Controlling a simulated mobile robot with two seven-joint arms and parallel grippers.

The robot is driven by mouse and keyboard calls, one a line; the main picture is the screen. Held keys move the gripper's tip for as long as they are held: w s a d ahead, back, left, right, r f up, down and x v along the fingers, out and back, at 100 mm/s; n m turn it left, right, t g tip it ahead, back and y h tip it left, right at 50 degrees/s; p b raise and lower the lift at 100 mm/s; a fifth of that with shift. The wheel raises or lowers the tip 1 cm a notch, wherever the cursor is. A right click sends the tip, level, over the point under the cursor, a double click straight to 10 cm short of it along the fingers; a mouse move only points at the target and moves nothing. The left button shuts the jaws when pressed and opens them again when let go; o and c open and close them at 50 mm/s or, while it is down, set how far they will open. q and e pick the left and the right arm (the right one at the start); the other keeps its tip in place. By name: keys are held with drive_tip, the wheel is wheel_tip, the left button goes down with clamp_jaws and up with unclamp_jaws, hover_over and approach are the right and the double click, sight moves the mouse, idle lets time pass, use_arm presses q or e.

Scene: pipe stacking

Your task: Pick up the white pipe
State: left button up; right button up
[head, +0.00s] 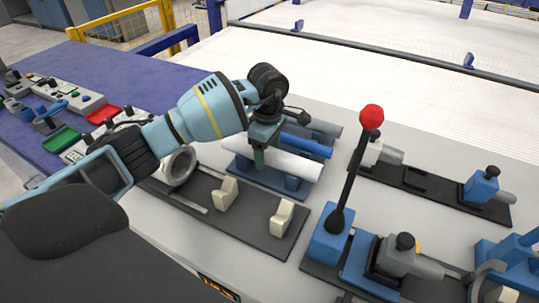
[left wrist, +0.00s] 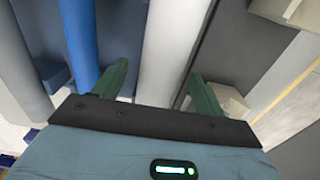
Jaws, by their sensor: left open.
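The white pipe (head: 293,166) lies on a blue rack (head: 262,177), in front of a blue pipe (head: 313,146) and a grey pipe (head: 322,126). My left gripper (head: 261,158) is open with its green fingers pointing down over the white pipe. In the left wrist view, the white pipe (left wrist: 170,45) runs between the two fingers of the gripper (left wrist: 157,71). A gap shows on both sides of it. The blue pipe (left wrist: 81,38) lies just left of the left finger, and the grey pipe (left wrist: 22,60) farther left. My right gripper is not in view.
A dark base with two cream V-blocks (head: 226,193) stands in front of the rack. A black lever with a red knob (head: 371,117) rises to the right, near clamp fixtures (head: 481,187). Control boxes (head: 68,104) sit on the purple table at left.

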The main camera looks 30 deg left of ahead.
use_arm(q)
drive_tip(key=shift+f, duration=0.15)
drive_tip(key=shift+c, duration=0.9)
drive_tip(key=c, duration=1)
drive_tip(key=shift+o, duration=0.2)
wheel_tip(320, 180, up, 10)
drive_tip(key=shift+r, duration=0.1)
